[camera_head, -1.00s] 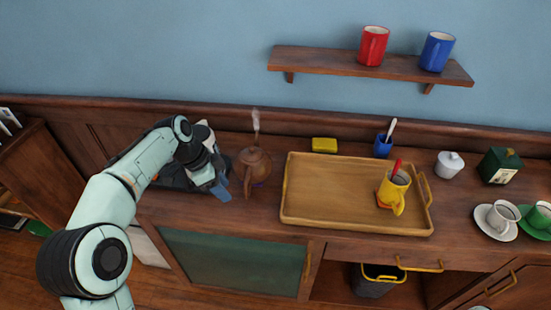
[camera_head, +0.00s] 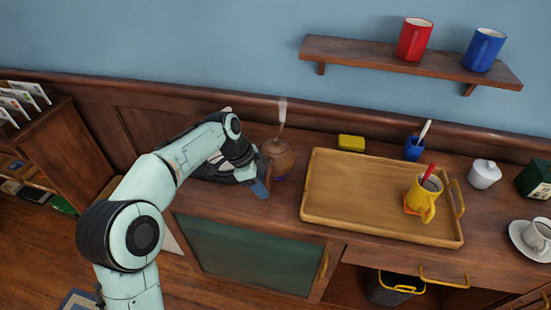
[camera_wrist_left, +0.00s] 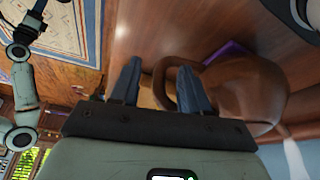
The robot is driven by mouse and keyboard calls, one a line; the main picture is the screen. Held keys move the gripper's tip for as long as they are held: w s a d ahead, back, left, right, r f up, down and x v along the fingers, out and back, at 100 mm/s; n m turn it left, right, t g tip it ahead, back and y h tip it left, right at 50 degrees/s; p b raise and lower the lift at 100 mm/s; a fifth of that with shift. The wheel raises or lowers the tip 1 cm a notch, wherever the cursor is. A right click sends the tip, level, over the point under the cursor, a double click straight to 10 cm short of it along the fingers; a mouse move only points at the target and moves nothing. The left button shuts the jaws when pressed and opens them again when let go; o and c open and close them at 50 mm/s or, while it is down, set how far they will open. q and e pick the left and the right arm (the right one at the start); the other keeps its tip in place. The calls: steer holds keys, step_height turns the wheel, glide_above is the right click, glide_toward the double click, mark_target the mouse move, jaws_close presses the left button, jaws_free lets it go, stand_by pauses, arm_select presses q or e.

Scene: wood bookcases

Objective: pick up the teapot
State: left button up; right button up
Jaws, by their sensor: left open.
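The brown teapot (camera_head: 279,158) stands on the counter left of the wooden tray, with pale steam above it. My left gripper (camera_head: 260,187) is at the teapot's near left side and its blue fingers are open. In the left wrist view the teapot body (camera_wrist_left: 245,92) fills the right side. Its looped handle (camera_wrist_left: 170,75) shows between the two spread fingers (camera_wrist_left: 160,85), close to the right-hand one. I cannot tell whether that finger touches it. A purple patch (camera_wrist_left: 226,52) shows beside the teapot's base.
The wooden tray (camera_head: 335,220) holds a yellow mug (camera_head: 424,192). A yellow block (camera_head: 351,142), a blue cup (camera_head: 413,149) and a white lidded pot (camera_head: 484,174) stand behind and right. A wall shelf (camera_head: 380,59) carries red and blue mugs. Dark equipment lies partly hidden behind my left arm.

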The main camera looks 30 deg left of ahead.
arm_select(q)
steer(key=x, duration=0.3)
steer(key=shift+f, duration=0.2)
jaws_close()
steer(key=shift+w+r, duration=0.1)
steer(key=shift+r, duration=0.05)
stand_by(1.1)
